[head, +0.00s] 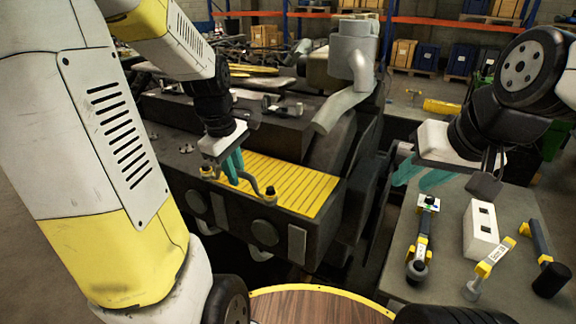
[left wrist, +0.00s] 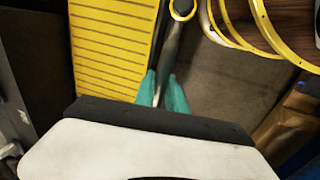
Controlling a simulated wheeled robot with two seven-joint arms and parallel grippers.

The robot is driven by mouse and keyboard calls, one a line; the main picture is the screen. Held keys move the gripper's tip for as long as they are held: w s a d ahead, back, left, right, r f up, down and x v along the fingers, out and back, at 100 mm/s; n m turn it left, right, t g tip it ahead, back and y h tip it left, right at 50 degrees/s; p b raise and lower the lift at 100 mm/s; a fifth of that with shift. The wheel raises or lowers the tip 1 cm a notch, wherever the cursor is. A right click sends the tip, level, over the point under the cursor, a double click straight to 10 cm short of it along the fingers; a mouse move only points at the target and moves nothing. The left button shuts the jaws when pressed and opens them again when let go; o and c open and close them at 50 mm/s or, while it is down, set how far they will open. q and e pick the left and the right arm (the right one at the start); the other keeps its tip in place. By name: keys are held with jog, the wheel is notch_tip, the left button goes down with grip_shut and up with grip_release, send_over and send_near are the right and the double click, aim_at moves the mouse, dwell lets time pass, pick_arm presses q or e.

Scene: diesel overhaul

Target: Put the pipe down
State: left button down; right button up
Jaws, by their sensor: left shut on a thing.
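My left gripper (head: 232,172) is shut on the pipe, its teal fingers pointing down over the yellow ribbed top (head: 290,184) of the engine. The pipe (head: 252,183) is a short grey tube, partly hidden by the fingers. In the left wrist view the pipe (left wrist: 171,45) runs up from between the fingertips to a yellow-ringed end, beside the edge of the yellow ribbed surface (left wrist: 110,45). I cannot tell whether the pipe touches the engine. My right gripper (head: 421,177) is open and empty, with its teal fingers apart above the grey table.
The grey table (head: 448,282) at right holds a yellow-and-grey tool (head: 422,243), a white box (head: 480,228), a yellow-headed hammer (head: 490,262) and a black-headed tool (head: 540,250). A round wooden top (head: 315,308) with a yellow rim is at the bottom. A large grey exhaust pipe (head: 345,105) rises behind the engine.

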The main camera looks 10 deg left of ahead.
pick_arm(q)
jog(key=w+d, duration=0.2)
jog(key=w, duration=0.2)
jog(key=w+d+f, duration=0.1)
jog(key=w+d, duration=0.1)
jog(key=w, duration=0.2)
jog(key=w+d, duration=0.2)
jog(key=w, duration=0.2)
jog(key=shift+w+d+f, duration=0.15)
jog(key=shift+w, duration=0.25)
jog(key=shift+w+f, duration=0.1)
jog(key=shift+f, duration=1.7)
jog(key=c, duration=1.4)
grip_release()
jog(key=shift+f, duration=0.15)
jog(key=shift+o, duration=0.2)
notch_tip(320, 180, up, 11)
jog(key=s, duration=0.2)
jog(key=s+r+m+t, duration=0.2)
jog(key=s+m, duration=0.5)
jog(key=s, duration=0.4)
jog(key=s+d+r+m+t+h, duration=0.1)
jog(key=s+r+m+t, duration=0.1)
jog(key=s+m, duration=0.5)
jog(key=s, duration=0.4)
jog(key=shift+s+d+r+m, duration=0.3)
jog(key=shift+r, duration=0.1)
